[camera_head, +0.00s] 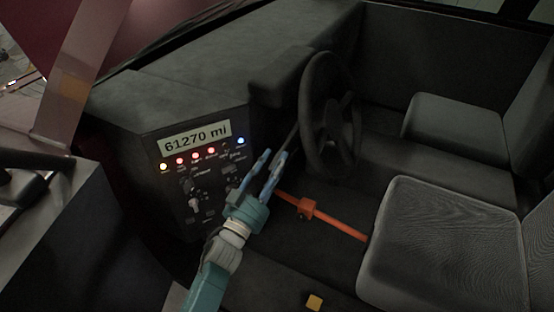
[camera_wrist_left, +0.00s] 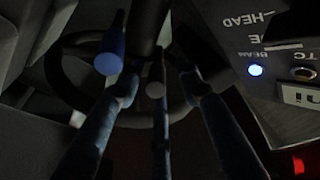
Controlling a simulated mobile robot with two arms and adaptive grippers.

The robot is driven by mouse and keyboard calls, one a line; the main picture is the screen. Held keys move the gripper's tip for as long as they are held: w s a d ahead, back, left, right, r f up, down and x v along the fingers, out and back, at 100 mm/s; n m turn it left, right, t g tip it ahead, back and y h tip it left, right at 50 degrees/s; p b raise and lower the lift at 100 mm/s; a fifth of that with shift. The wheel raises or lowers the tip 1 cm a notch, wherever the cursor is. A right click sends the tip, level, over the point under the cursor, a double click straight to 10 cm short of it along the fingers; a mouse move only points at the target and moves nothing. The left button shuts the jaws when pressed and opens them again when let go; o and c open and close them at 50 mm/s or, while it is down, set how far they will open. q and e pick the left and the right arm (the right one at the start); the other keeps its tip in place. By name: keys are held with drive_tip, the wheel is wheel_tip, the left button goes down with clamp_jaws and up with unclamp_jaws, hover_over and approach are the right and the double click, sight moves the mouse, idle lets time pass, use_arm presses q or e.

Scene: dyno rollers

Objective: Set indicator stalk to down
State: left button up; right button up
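The steering wheel (camera_head: 328,115) stands upright at the dashboard. A thin dark stalk (camera_head: 293,137) juts from the near side of its column; which setting it is in is hard to tell. My left gripper (camera_head: 267,166) has its blue fingers spread, just below and left of the stalk. In the left wrist view the fingers (camera_wrist_left: 157,85) reach toward the wheel and are apart. A dark rod with a round bluish end (camera_wrist_left: 108,64), probably a stalk, is close to the left finger; contact is unclear. My right gripper is not in view.
The dashboard panel (camera_head: 180,140) with lit lamps, knobs and a mileage display stands left of my left gripper. An orange bar with a block (camera_head: 307,208) crosses the floor area. A grey seat (camera_head: 440,245) is at the right.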

use_arm(q)
drive_tip(key=v, duration=1)
drive_tip(key=shift+s, duration=0.4)
drive_tip(key=shift+a, duration=0.1)
